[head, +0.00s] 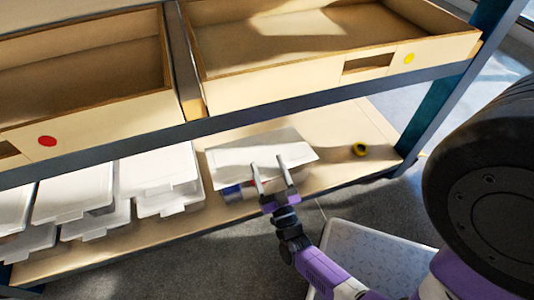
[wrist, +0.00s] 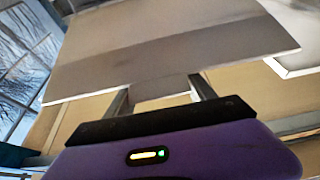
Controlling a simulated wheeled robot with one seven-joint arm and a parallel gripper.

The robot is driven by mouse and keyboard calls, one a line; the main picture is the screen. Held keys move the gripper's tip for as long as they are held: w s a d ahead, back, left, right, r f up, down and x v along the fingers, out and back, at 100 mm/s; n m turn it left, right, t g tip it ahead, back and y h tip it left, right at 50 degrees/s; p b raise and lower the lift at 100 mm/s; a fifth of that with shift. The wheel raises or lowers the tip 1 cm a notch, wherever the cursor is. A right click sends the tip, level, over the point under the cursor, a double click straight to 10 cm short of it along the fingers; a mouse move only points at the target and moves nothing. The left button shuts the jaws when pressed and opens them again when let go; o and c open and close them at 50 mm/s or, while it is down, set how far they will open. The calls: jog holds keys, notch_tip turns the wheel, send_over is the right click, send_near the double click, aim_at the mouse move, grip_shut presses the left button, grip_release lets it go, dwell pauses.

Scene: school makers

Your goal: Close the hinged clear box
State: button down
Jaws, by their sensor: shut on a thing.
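The hinged clear box (head: 222,185) is on the lower shelf, right of the stacked boxes. Its pale lid (head: 235,156) slants over it, and a gap shows under the lid's front edge. Blue and red items (head: 236,193) show in that gap. My gripper (head: 269,168) is at the lid's front edge, its two fingers on either side of the lid's tab. In the wrist view the lid (wrist: 165,45) fills the upper middle, and my gripper (wrist: 160,92) is shut on its front tab. The box's hinge is hidden.
Several closed white boxes (head: 155,175) are stacked to the left. A yellow-and-black roll (head: 360,149) lies on the shelf (head: 335,175) to the right. Wooden drawers (head: 330,70) and a dark shelf beam hang above. A pale container (head: 365,255) stands on the floor near my arm.

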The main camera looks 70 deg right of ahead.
jog(key=shift+s+a+f+b, duration=0.15)
jog(key=shift+f+b, duration=0.25)
jog(key=shift+f, duration=0.85)
jog(key=shift+s+a+f+t+h+b, duration=0.1)
jog(key=shift+a+f+t+h+b, duration=0.1)
jog(key=shift+f+t+h+b, duration=0.45)
jog(key=shift+f, duration=0.15)
jog(key=shift+c, duration=1.6)
grip_release()
jog(key=shift+s, duration=0.1)
